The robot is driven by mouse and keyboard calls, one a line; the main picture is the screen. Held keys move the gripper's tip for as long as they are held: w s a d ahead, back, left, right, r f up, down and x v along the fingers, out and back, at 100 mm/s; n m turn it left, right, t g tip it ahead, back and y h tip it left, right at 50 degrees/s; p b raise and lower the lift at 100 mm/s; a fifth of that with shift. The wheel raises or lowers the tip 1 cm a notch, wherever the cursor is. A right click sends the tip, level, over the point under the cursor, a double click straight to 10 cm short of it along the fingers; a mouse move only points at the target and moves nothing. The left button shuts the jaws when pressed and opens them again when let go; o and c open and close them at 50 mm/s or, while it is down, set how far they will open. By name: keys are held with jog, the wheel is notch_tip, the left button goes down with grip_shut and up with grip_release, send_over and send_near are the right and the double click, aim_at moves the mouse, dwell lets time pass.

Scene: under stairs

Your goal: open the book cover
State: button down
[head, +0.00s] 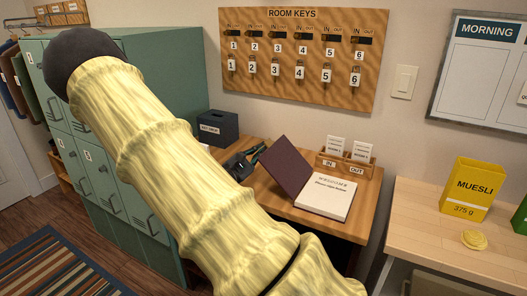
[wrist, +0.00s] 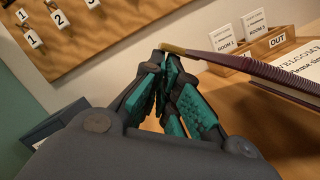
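The book lies on the wooden desk with its white printed page (head: 325,197) facing up. Its dark maroon cover (head: 287,168) is raised from the left side of the page and leans up and to the left. In the wrist view the cover (wrist: 255,68) shows nearly edge-on, its tan-tipped end by my fingertips. My gripper (head: 256,151), dark with teal pads, is left of the cover. In the wrist view my gripper (wrist: 164,58) has its fingertips together; I cannot tell whether they touch the cover. My arm hides part of the desk.
A card holder (head: 345,166) marked IN and OUT stands behind the book. A dark box (head: 218,128) is at the desk's back left. The key board (head: 297,88) hangs above. A muesli box (head: 471,188) stands on the right counter; green lockers (head: 165,90) are left.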

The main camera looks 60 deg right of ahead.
jog(key=shift+s+r, duration=0.1)
jog(key=shift+s, duration=0.05)
jog(key=shift+a, duration=0.1)
dwell(0.3)
jog(key=a+f+p, duration=0.1)
jog(key=a+p, duration=0.2)
jog(key=a, duration=0.6)
jog(key=shift+w+a+f, duration=0.3)
jog(key=shift+w+f, duration=0.1)
jog(key=shift+w, duration=0.05)
jog(key=shift+r, duration=0.1)
